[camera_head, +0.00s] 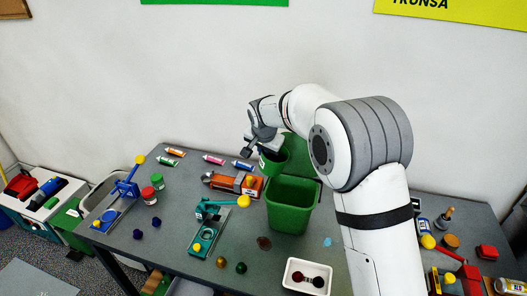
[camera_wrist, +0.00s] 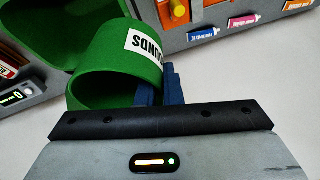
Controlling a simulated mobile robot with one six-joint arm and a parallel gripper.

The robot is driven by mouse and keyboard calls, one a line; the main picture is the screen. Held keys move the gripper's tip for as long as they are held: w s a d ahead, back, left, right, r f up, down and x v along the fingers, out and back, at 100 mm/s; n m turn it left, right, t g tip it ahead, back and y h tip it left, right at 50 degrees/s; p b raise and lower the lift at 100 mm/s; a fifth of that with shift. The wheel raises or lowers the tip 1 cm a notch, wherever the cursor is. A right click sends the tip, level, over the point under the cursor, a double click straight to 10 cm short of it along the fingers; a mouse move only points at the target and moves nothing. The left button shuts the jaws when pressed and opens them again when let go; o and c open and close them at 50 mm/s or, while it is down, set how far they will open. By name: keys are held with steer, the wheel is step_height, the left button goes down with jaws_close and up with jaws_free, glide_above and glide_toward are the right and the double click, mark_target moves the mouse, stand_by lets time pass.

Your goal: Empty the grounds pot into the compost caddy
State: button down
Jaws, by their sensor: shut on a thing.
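My gripper (camera_head: 262,150) is shut on the green grounds pot (camera_head: 274,163), held in the air behind the compost caddy. In the wrist view, my blue fingers (camera_wrist: 171,84) are at the pot's wall. The pot (camera_wrist: 120,62) has a white label ending in "OUNDS". It looks tilted, and I cannot tell what is in it. The green compost caddy (camera_head: 292,207) stands on the table in front of my gripper, its top open and its floor hidden. A green panel behind it, perhaps its raised lid, is partly hidden by my arm. A green edge (camera_wrist: 55,22) shows at the wrist view's upper left.
Left of the caddy are an orange device (camera_head: 232,184), a teal clamp-like tool (camera_head: 214,222) and several coloured tubes (camera_head: 213,159). A white tray (camera_head: 307,278) with small round things lies in front. More tools stand at the right.

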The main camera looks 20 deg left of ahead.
steer(key=y, duration=0.1)
steer(key=d+y, duration=0.1)
steer(key=y, duration=0.1)
steer(key=shift+r+m+b, duration=0.3)
steer(key=shift+b, duration=0.05)
steer(key=shift+s+d+r+y+p, duration=0.15)
steer(key=shift+r+y+p, duration=0.2)
steer(key=shift+y, duration=0.35)
steer(key=shift+d+m+y, duration=0.1)
steer(key=shift+m+y, duration=0.2)
steer(key=shift+d+t+y, duration=0.15)
steer(key=shift+t+y, duration=0.15)
steer(key=shift+y, duration=0.1)
